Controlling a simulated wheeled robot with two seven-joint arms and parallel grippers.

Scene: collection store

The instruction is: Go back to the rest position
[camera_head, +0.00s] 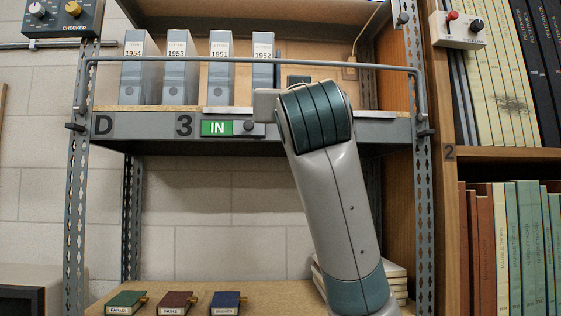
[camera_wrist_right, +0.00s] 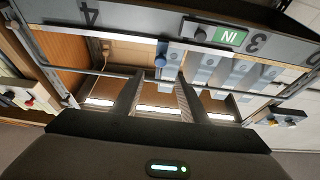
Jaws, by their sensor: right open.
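My right arm rises from the bottom right in the head view, in front of the shelf edge (camera_head: 400,128). Its wrist hides most of what lies behind it there, including the fingers. In the right wrist view, which is upside down, my right gripper (camera_wrist_right: 160,75) is open, with its two fingers apart and nothing held between them. The fingers point toward the shelf. My left gripper is in neither view.
Grey files (camera_head: 178,75) stand on the shelf behind a grey rail (camera_head: 180,60). A green IN sign (camera_head: 217,128) is on the shelf edge, just left of my wrist. Small books (camera_head: 175,303) lie below. A bookcase (camera_head: 452,200) stands right.

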